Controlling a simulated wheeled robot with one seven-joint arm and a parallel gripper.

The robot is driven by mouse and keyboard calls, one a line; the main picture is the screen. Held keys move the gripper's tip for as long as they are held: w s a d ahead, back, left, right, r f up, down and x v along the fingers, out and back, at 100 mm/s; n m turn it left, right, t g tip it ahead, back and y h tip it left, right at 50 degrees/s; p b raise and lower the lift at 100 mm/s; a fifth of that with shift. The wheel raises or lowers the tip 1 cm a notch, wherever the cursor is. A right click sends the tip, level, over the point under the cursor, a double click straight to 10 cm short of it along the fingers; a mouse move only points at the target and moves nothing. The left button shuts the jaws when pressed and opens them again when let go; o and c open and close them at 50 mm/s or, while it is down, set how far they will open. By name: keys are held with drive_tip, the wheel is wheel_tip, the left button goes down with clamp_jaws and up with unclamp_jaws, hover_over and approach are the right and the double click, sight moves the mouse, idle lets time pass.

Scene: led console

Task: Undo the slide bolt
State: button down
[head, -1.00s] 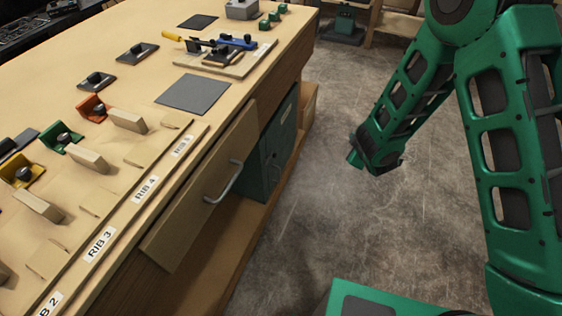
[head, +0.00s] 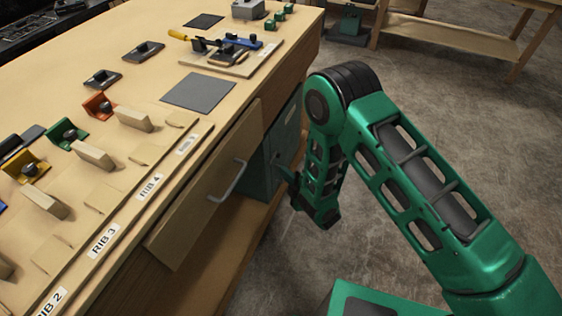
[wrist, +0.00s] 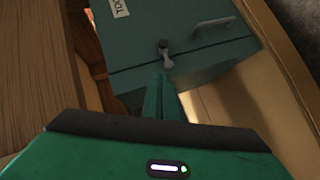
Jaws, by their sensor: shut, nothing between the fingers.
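The dark green cabinet (head: 286,125) stands under the workbench, partly hidden by the drawer front and my arm. In the wrist view its green face (wrist: 140,52) carries a small metal latch piece (wrist: 166,56) with a dark round knob, hanging down near the lower edge. I take this for the slide bolt; how far it is thrown I cannot tell. My gripper (wrist: 164,80) is shut and empty, its green fingers pointing at the latch. Whether they touch it I cannot tell. In the head view my gripper (head: 284,176) is beside the cabinet, small and dark.
A bar handle (wrist: 213,22) and a white label (wrist: 119,8) are on the cabinet face. The drawer front (head: 208,190) with its handle (head: 228,181) juts out left of my arm. The bench top (head: 150,80) holds ribs and tools.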

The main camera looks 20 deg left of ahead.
drive_tip(key=w+a+f, duration=0.4)
drive_tip(key=w, duration=0.3)
drive_tip(key=shift+w+a, duration=0.35)
